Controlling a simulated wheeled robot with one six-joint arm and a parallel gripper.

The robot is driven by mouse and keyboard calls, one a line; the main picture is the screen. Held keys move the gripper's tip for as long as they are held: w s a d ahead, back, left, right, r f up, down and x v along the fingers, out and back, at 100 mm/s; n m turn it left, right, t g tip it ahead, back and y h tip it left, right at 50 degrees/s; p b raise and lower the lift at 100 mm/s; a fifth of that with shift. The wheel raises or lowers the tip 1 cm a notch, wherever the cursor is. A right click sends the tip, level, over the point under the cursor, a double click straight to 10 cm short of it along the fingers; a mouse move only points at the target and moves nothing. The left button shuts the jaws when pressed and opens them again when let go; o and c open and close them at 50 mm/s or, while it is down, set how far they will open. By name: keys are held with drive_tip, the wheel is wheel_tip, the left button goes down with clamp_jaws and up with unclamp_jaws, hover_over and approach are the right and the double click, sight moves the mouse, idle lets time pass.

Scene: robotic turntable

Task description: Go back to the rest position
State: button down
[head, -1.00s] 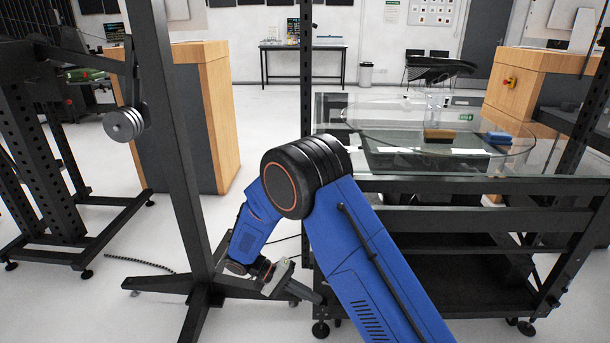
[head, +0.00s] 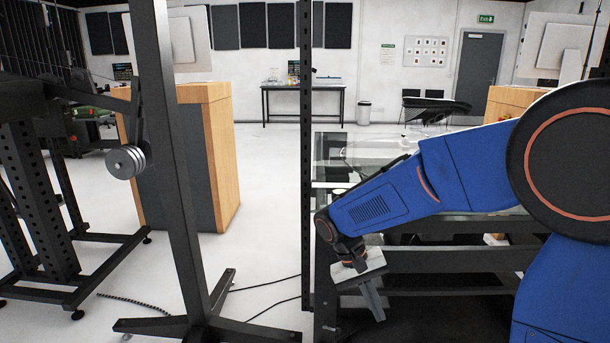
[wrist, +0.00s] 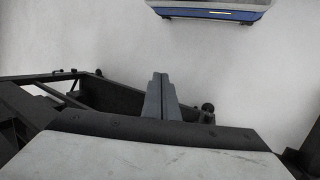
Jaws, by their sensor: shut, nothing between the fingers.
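My blue arm reaches in from the right of the head view and folds down at its wrist. My gripper (head: 373,302) hangs at the arm's end, pointing down, in front of the dark frame of the glass-topped table (head: 340,150). In the wrist view my gripper (wrist: 161,82) shows its two grey fingers pressed together, with nothing between them. My arm hides most of the glass top and whatever stands on it.
A dark upright post (head: 180,180) with splayed feet stands left of my gripper. A metal weight (head: 125,162) hangs beside it. A wooden cabinet (head: 222,160) is behind. White floor (head: 262,210) lies open between cabinet and table.

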drive_tip(key=s+d+r+t+y, duration=0.2)
drive_tip(key=s+d+r+t, duration=0.1)
drive_tip(key=s, duration=0.6)
drive_tip(key=s+d+r+t+y, duration=0.2)
drive_tip(key=s+d+r+t, duration=0.2)
drive_tip(key=s+d+r, duration=0.2)
drive_tip(key=s+d, duration=0.2)
drive_tip(key=s, duration=0.2)
drive_tip(key=shift+s+y, duration=0.15)
drive_tip(key=shift+y, duration=0.25)
